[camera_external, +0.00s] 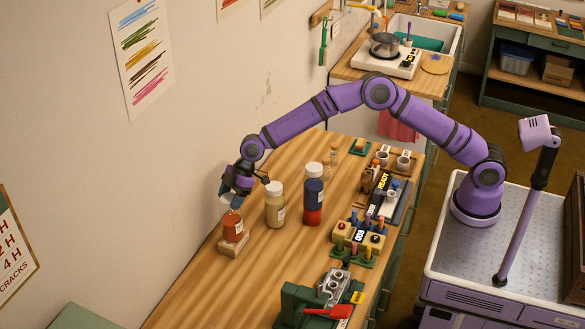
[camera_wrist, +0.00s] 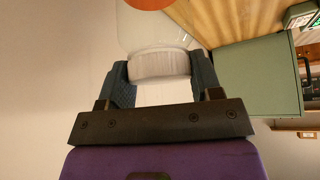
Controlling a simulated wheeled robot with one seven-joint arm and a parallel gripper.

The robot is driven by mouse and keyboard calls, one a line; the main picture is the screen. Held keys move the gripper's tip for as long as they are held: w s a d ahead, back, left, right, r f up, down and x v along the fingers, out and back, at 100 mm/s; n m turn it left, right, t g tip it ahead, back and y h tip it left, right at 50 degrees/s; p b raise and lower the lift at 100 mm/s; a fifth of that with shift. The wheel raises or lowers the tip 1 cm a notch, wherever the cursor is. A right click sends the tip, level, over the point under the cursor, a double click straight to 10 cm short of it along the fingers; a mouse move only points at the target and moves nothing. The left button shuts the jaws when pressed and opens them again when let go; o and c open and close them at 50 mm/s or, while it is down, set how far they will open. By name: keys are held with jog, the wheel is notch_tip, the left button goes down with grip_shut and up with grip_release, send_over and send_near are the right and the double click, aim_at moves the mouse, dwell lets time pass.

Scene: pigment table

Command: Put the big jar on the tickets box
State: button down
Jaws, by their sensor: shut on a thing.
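A jar with orange-red contents (camera_external: 233,228) and a white label is at the left of the table, over a small pale wooden box (camera_external: 233,246), which looks like the tickets box. It appears to rest upright on the box, but I cannot tell for sure that they touch. My gripper (camera_external: 230,201) is above the jar, shut on its top. In the wrist view my gripper's fingers (camera_wrist: 158,66) hold the white lid (camera_wrist: 160,66) from both sides; clear glass and orange contents show beyond it. The jar's underside is hidden.
A beige jar (camera_external: 275,212) and a taller blue-and-red jar (camera_external: 313,196) stand to the right of the held jar. Block racks (camera_external: 358,236) and a green device (camera_external: 310,305) lie farther right and in front. The wall is close on the left.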

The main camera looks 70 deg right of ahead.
jog(key=shift+c, duration=1.4)
grip_release()
jog(key=shift+f, duration=0.1)
jog(key=v, duration=1.2)
